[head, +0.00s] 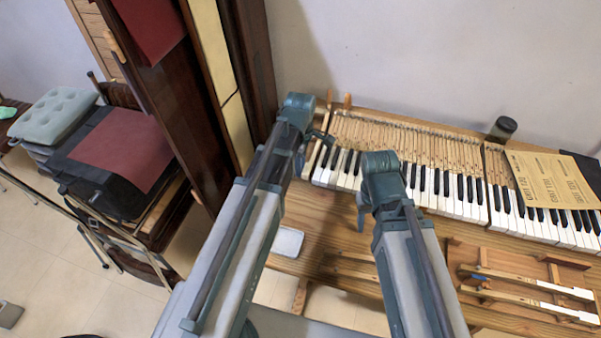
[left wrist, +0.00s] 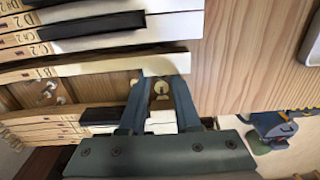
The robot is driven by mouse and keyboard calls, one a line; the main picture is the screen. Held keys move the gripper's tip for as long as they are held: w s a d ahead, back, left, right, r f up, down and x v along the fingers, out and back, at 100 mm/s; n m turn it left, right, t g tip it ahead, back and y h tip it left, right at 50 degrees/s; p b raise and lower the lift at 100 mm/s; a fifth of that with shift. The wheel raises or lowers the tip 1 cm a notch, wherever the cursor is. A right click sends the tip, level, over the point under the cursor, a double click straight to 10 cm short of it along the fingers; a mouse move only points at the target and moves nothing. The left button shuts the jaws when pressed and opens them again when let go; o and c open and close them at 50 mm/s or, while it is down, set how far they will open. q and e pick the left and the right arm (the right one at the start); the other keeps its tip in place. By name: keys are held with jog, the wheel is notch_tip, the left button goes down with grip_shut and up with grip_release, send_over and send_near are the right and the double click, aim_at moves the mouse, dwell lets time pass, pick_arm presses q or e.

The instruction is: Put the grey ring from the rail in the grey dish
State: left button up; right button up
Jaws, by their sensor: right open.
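My left gripper (head: 318,137) is at the left end of the keyboard and shows large in the left wrist view (left wrist: 160,82). Its two fingers point down at a bare wooden strip in a gap between the keys, and they stand apart. A small pale round piece (left wrist: 161,88) with a dark centre lies between them; it may be the grey ring, but I cannot tell whether the fingers touch it. A pale grey square dish (head: 287,243) is on the wooden ledge, and its edge shows in the left wrist view (left wrist: 308,42). My right gripper (head: 361,218) is open above the ledge.
Piano keys (head: 459,190) run along the back, with loose key parts (head: 530,290) at the right. A tall dark wooden side (head: 165,100) closes the left.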

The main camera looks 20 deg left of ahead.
pick_arm(q)
jog(key=shift+f+b, duration=0.35)
dwell(0.4)
jog(key=c, duration=0.3)
